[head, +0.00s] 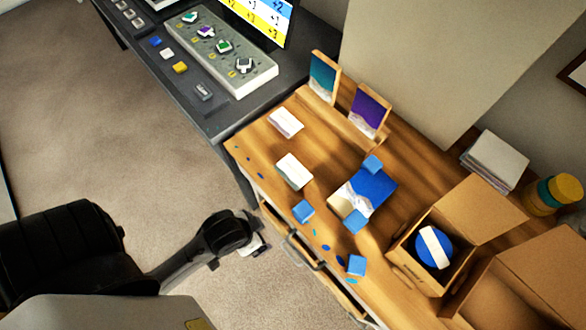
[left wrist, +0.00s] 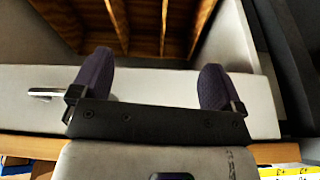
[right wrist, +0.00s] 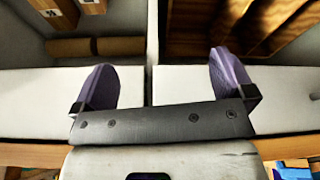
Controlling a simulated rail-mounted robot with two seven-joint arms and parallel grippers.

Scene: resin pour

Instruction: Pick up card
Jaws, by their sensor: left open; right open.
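Two small white blocks or card stacks lie on the wooden tabletop, one near its back left (head: 286,122) and one closer to the front (head: 294,172). I cannot tell which thing is the card. A blue and white picture panel (head: 372,187) lies flat with small blue blocks around it. Two picture cards, teal (head: 323,76) and purple (head: 368,112), stand upright in a wooden holder at the back. My left gripper (head: 258,246) is beside the table's front edge, away from these; its purple fingers (left wrist: 155,88) are apart and empty. My right gripper (right wrist: 170,85) is also open and empty.
An open cardboard box (head: 401,257) holding a blue round item stands at the right. Blue blocks (head: 303,211) and small drops lie near the front edge. A grey control panel (head: 222,55) is on the dark desk. A drawer handle (head: 303,252) sticks out in front.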

